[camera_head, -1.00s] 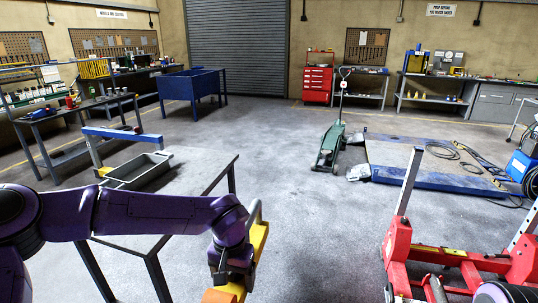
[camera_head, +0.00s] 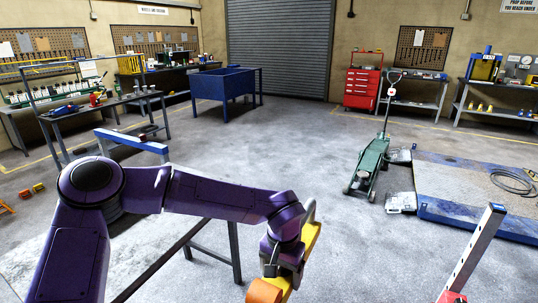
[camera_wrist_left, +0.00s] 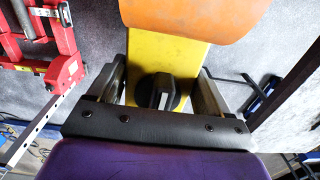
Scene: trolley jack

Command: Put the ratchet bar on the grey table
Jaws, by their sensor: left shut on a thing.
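My left gripper (camera_head: 282,262) is shut on a yellow bar (camera_head: 308,250) with an orange end (camera_head: 264,291), held in the air right of the grey table. In the left wrist view the yellow bar (camera_wrist_left: 165,55) lies beyond the fingers, with a black knob (camera_wrist_left: 158,92) between them. I cannot tell for sure that this is the ratchet bar. The grey table (camera_head: 150,245) is at the lower left, its top partly hidden by my left arm. My right gripper does not show.
A perforated metal post (camera_head: 470,250) rises at the lower right. A green trolley jack (camera_head: 370,165) stands on the floor by a blue-edged platform (camera_head: 480,215). A blue bin (camera_head: 222,88) and workbenches stand farther back. The middle floor is clear.

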